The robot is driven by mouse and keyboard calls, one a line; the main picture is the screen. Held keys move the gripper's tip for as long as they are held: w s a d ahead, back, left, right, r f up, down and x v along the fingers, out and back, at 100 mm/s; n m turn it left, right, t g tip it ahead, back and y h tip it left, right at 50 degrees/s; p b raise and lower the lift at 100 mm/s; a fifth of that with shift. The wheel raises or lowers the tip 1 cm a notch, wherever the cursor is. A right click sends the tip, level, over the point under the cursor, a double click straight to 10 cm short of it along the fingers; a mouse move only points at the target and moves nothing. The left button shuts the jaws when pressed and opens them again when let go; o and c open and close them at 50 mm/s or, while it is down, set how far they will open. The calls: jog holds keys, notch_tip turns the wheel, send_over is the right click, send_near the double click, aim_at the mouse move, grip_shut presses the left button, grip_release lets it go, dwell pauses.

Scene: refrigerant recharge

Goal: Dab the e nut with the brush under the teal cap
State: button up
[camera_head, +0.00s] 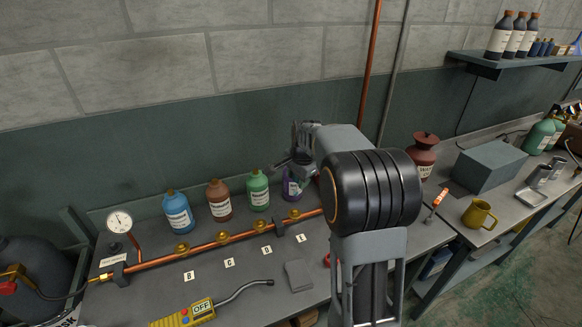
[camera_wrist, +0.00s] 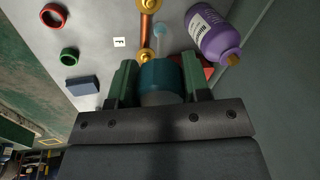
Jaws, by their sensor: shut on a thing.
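My gripper (camera_wrist: 160,82) is shut on the teal cap (camera_wrist: 160,74) in the wrist view. A pale blue brush tip (camera_wrist: 160,30) shows beyond the cap, close beside the copper pipe (camera_wrist: 149,28); I cannot tell whether it touches anything. A brass nut (camera_wrist: 146,56) sits on the pipe just left of the cap, and another nut (camera_wrist: 146,4) is at the top edge. A small letter card (camera_wrist: 119,42) lies by the pipe, its letter not clear. In the head view my gripper (camera_head: 300,150) is above the purple bottle (camera_head: 292,184), and the cap is hidden there.
Blue (camera_head: 177,211), brown (camera_head: 218,200) and green (camera_head: 258,190) bottles stand behind the pipe. A gauge (camera_head: 120,221) and a yellow meter (camera_head: 198,312) reading OFF are left. A grey block (camera_head: 299,275), red ring (camera_wrist: 54,15) and green ring (camera_wrist: 69,56) lie on the bench.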

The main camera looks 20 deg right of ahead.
jog(key=shift+w+f, duration=0.25)
jog(key=shift+f, duration=0.05)
jog(key=shift+s+f+b, duration=0.1)
jog(key=shift+f+b, duration=2.15)
jog(key=shift+f, duration=0.45)
jog(key=shift+b+x, duration=0.5)
jog(key=shift+x, duration=0.3)
jog(key=shift+s+r, duration=0.15)
jog(key=shift+s, duration=0.05)
jog(key=shift+w+r+p+v, duration=0.1)
jog(key=shift+w+p+v, duration=0.15)
jog(key=shift+p+v, duration=0.75)
jog(key=shift+w+r+p+v, duration=0.1)
jog(key=shift+w+p+v, duration=0.2)
jog(key=shift+p+v, duration=0.7)
jog(key=shift+w+p+v, duration=0.25)
jog(key=shift+p+v, duration=0.45)
jog(key=shift+v, duration=0.6)
